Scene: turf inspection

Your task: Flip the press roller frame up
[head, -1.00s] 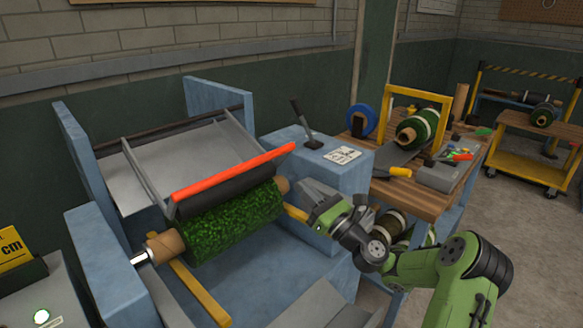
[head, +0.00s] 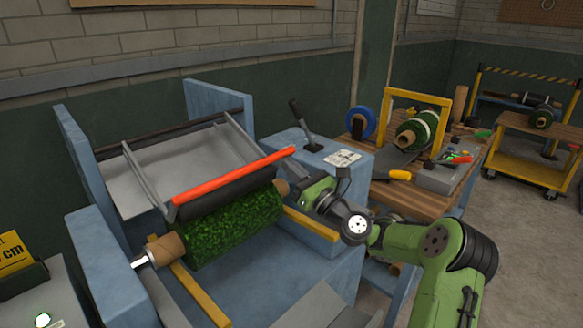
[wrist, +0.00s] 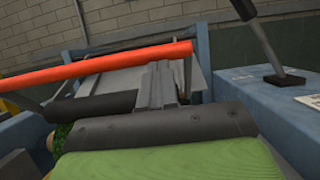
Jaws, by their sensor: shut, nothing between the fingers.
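The press roller frame has a red bar (head: 232,175) across its front, grey side arms (head: 143,178) and a dark roller (head: 225,194) below the bar. It lies low over a green turf roll (head: 225,228) wound on a brown core. My gripper (head: 291,168) is at the right end of the red bar, its fingers partly hard to make out there. In the wrist view my gripper (wrist: 159,70) is shut and empty, its fingertips close to the bar's right part (wrist: 125,60). I cannot tell whether they touch it.
Blue machine walls (head: 85,160) flank the frame. A black lever (head: 303,122) stands on the blue housing (head: 325,165) just behind my gripper. A wooden bench (head: 415,195) with rolls and tools is to the right. Yellow strips (head: 200,292) lie beneath the roll.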

